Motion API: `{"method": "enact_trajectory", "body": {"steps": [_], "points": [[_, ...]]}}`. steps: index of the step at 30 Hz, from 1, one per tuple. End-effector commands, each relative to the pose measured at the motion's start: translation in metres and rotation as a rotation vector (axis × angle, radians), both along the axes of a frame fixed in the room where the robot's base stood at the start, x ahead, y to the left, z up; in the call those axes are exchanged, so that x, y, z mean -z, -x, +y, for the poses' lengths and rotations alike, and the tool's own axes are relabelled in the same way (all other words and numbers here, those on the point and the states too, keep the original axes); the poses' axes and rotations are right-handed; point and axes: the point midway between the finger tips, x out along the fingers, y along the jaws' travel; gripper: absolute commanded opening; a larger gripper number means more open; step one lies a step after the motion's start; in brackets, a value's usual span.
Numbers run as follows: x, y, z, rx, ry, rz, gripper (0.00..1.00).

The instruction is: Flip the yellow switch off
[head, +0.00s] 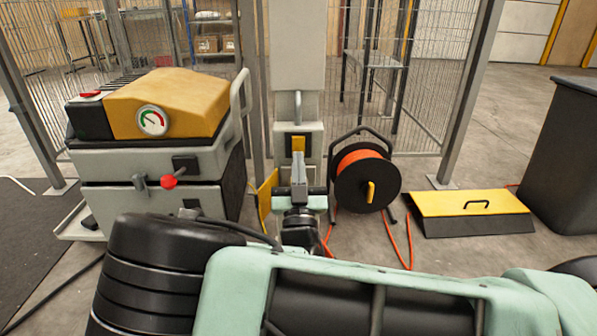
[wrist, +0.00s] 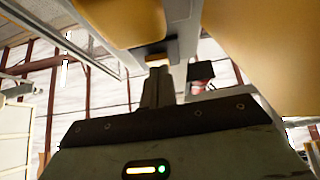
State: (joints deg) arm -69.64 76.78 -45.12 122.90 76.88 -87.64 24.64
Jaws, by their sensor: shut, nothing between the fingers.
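The yellow switch (head: 298,144) is on the front of a grey box on the pale column in the middle of the head view. Its lower part is hidden behind my fingers. My gripper (head: 298,158) points up, shut and empty, right in front of and just below the switch. I cannot tell whether the fingertips touch it. In the wrist view my shut gripper (wrist: 157,72) points up at a grey edge, near a yellow surface (wrist: 120,18); I cannot tell whether that surface is the switch.
A machine with a yellow cover (head: 175,98) and a red-knobbed lever (head: 168,182) stands left of the column. An orange cable reel (head: 362,160) stands close on the right, with cable on the floor. A yellow-lidded box (head: 470,203) and dark bin (head: 570,150) are farther right.

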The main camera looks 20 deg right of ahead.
Motion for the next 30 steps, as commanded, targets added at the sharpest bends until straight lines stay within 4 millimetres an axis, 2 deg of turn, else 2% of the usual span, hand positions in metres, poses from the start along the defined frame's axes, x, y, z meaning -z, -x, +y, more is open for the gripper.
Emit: {"method": "enact_trajectory", "body": {"steps": [9, 19, 23, 30], "points": [[0.001, -0.007, -0.003, 0.001, 0.000, -0.001, 0.00], [0.006, -0.001, 0.000, -0.001, 0.001, 0.003, 0.00], [0.016, 0.014, 0.005, -0.003, 0.002, 0.003, 0.00], [0.049, 0.056, 0.019, -0.004, 0.002, 0.003, 0.00]]}}
